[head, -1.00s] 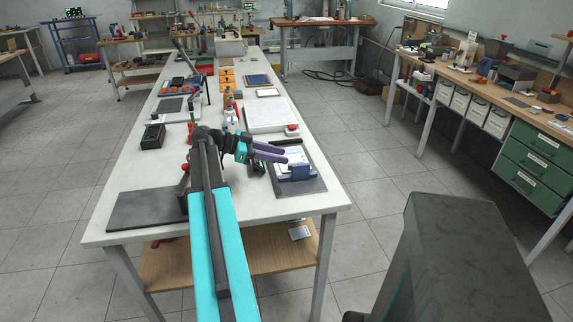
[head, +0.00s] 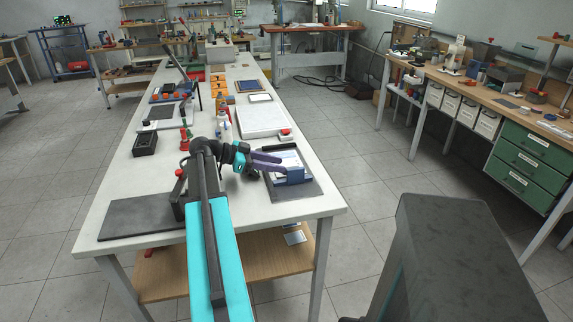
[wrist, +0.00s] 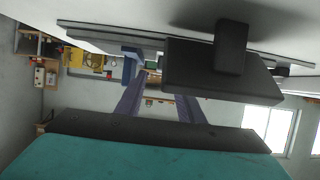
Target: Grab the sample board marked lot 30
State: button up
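A pale sheet or board (head: 288,158) rests with a blue block (head: 290,176) on a dark mat (head: 296,191) at the table's near right corner. No lot marking is legible, so I cannot tell whether it is the lot 30 board. My gripper (head: 280,162) points right, its purple fingers over or beside the pale board's left part; contact cannot be told. In the wrist view the fingers (wrist: 158,98) are apart with nothing seen between them. A dark slab (wrist: 222,70) looms close there, and a blue piece (wrist: 130,66) shows beyond the left finger.
A white panel (head: 262,121) and a red-topped piece (head: 285,134) lie behind the mat. Bottles (head: 223,125) stand behind my wrist. The table's right edge is close to the mat.

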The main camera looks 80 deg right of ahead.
jog(key=shift+s+d+f, duration=0.1)
jog(key=shift+s, duration=0.1)
jog(key=shift+p+x, duration=0.9)
jog(key=shift+x, duration=1.55)
jog(key=shift+w+f, duration=0.1)
jog(key=shift+f, duration=0.05)
grip_shut()
